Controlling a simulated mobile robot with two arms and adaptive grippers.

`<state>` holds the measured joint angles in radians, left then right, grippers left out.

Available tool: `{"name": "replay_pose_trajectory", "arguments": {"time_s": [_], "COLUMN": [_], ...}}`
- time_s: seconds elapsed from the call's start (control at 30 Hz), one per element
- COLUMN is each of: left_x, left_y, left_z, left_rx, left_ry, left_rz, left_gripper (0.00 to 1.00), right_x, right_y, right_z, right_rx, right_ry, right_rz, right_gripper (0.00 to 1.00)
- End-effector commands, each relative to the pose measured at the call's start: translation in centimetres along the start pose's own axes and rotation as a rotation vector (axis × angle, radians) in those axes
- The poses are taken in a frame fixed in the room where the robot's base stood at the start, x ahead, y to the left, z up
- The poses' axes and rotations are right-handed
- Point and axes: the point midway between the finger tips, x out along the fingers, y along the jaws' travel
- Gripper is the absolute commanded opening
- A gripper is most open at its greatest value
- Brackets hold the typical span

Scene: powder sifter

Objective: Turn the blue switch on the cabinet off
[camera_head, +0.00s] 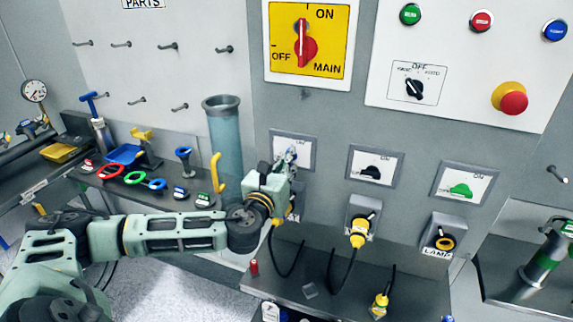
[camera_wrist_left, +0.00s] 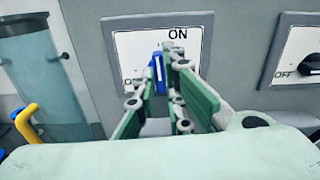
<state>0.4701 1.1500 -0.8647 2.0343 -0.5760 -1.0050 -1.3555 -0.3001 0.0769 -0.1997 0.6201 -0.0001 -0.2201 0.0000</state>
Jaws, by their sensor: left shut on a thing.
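The blue switch (camera_wrist_left: 159,68) sits on a white plate (camera_wrist_left: 130,50) in a grey frame on the cabinet. In the left wrist view its handle stands about upright, below the ON label; an O of the lower-left label shows, the rest hidden. My left gripper (camera_wrist_left: 168,72) is shut on the blue switch, its green-backed fingers on either side of the handle. In the head view the left gripper (camera_head: 288,158) is in front of the leftmost switch plate (camera_head: 300,146) and hides the blue handle. My right gripper is out of view.
A black switch (camera_head: 372,172) and a green switch (camera_head: 460,189) are to the right on the cabinet. Plugs with cables (camera_head: 358,240) hang below. A clear blue tube (camera_head: 224,140) and a yellow handle (camera_head: 217,172) stand close on the left. A red main switch (camera_head: 304,48) is above.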

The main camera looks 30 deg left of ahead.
Motion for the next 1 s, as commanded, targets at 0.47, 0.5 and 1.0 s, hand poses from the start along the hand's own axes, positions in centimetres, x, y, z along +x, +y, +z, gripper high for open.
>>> {"name": "replay_pose_trajectory", "arguments": {"time_s": [0.47, 0.5, 1.0], "left_x": [0.0, 0.0, 0.0], "left_y": [0.0, 0.0, 0.1], "left_z": [-0.3, -0.3, -0.2], "left_rx": [-0.39, -0.428, -0.905], "left_ry": [-0.002, -0.001, -0.001], "left_rz": [0.001, 0.001, 0.001], "left_gripper": [0.0, 0.0, 0.0], "right_x": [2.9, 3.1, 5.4], "right_y": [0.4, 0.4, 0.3], "right_z": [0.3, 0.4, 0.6], "right_rx": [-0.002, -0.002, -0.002], "right_ry": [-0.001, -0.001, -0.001], "right_rz": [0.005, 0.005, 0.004], "right_gripper": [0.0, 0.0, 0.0]}}
